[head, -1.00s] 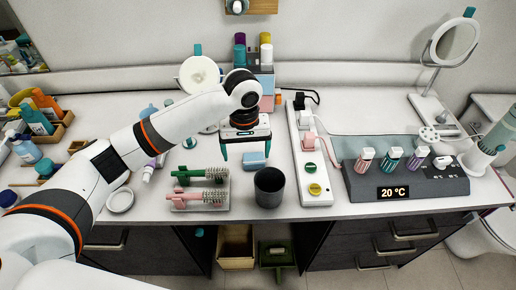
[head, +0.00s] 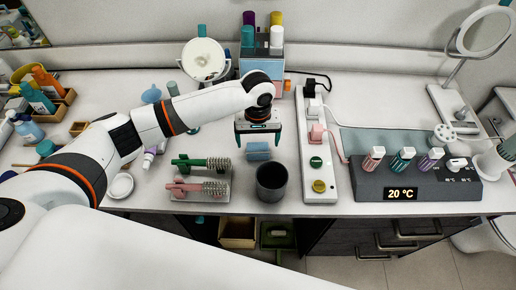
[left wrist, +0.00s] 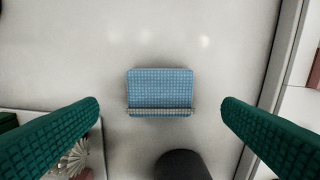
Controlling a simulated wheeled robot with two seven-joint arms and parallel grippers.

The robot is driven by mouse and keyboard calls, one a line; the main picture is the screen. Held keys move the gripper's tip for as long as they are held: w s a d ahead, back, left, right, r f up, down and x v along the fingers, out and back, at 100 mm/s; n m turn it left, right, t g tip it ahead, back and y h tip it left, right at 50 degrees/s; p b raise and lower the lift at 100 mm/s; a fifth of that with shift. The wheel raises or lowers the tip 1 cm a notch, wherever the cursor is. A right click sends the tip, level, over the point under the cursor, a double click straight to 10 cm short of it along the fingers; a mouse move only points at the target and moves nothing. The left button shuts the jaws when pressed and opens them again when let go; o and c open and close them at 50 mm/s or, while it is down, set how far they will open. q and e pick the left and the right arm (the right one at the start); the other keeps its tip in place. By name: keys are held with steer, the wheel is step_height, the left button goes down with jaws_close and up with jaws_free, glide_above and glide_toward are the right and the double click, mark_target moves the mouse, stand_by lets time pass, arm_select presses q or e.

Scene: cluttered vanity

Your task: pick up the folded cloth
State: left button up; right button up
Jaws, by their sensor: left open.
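The folded cloth (head: 258,151) is a small light-blue piece lying flat on the white counter, just behind a dark cup. In the left wrist view the cloth (left wrist: 160,88) is near the middle, with a greyish folded edge along its lower side. My left gripper (head: 258,142) is above the cloth and points down. Its two green fingers (left wrist: 160,115) are wide apart, one on each side of the cloth, with clear gaps and nothing between them touching. My right gripper is not in view.
The dark cup (head: 271,182) stands just in front of the cloth. A clear tray with green and pink brushes (head: 203,178) is to the left. A white power strip (head: 318,150) runs along the right. A box of bottles (head: 262,62) and a round mirror (head: 203,58) stand behind.

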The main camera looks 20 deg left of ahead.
mark_target(258, 150)
arm_select(q)
step_height(258, 150, down, 4)
steer(key=shift+s+r+p, duration=0.15)
steer(key=shift+r+p, duration=0.05)
steer(key=shift+p, duration=0.25)
steer(key=shift+f, duration=0.4)
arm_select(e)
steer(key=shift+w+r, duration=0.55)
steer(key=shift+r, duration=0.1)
arm_select(q)
steer(key=shift+c, duration=0.3)
steer(key=c, duration=1)
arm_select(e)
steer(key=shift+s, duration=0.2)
arm_select(q)
step_height(258, 150, up, 10)
steer(key=b, duration=0.1)
steer(key=shift+b, duration=0.3)
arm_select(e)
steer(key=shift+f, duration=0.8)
